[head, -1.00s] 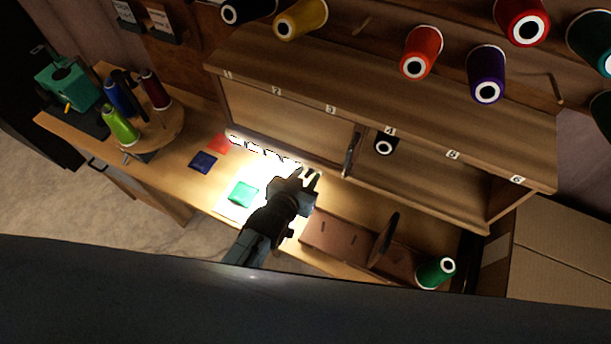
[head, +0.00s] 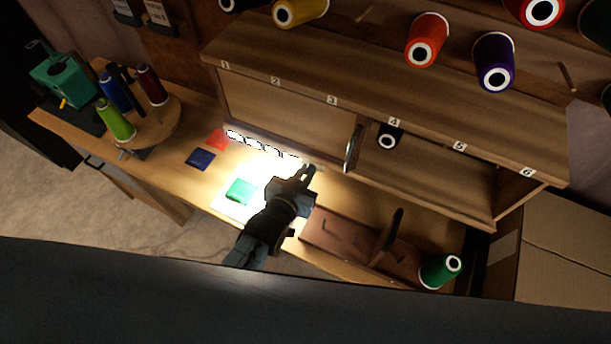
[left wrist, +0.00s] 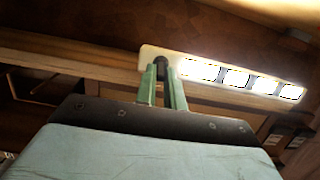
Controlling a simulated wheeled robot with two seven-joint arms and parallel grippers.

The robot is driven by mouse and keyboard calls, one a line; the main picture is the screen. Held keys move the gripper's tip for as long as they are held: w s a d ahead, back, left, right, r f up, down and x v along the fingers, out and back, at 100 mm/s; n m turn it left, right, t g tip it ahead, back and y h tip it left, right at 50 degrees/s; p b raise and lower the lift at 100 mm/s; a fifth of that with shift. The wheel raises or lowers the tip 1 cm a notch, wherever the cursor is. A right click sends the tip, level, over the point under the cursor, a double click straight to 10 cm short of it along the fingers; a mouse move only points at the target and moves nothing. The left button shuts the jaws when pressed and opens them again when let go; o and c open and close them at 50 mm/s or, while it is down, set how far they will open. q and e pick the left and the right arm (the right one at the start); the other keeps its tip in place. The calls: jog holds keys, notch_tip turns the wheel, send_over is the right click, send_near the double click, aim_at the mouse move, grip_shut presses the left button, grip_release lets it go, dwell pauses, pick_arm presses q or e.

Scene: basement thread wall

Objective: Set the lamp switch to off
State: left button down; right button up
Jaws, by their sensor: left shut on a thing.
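The lamp (head: 262,146) is a bar under the cabinet's front edge, with several bright white segments, lit. It also shows in the left wrist view (left wrist: 236,77), with a pale plate at its left end. A small dark knob, the lamp switch (left wrist: 162,66), sits on that plate. My left gripper (head: 307,172) is at the right end of the lamp in the head view. In the left wrist view its green fingers (left wrist: 161,76) are shut on the switch, one on each side, partly hiding it. The switch is hidden in the head view. My right gripper is not in view.
A wooden cabinet (head: 270,112) with numbered bays stands behind my left gripper. Coloured patches, one green (head: 240,191), lie on the lit bench. A spool stand (head: 154,128) is at left. A brown wooden holder (head: 345,238) and a green spool (head: 440,270) are at right.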

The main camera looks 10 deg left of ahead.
pick_arm(q)
jog(key=t+b, duration=0.1)
jog(key=b, duration=0.1)
jog(key=f+t+h+b, duration=0.1)
jog(key=b, duration=0.1)
jog(key=shift+s+t, duration=0.15)
jog(key=shift+t, duration=0.25)
jog(key=c, duration=1.5)
grip_release()
jog(key=v, duration=1.3)
jog(key=shift+s+a+r, duration=0.1)
jog(key=shift+s+r, duration=0.05)
jog(key=shift+s, duration=0.05)
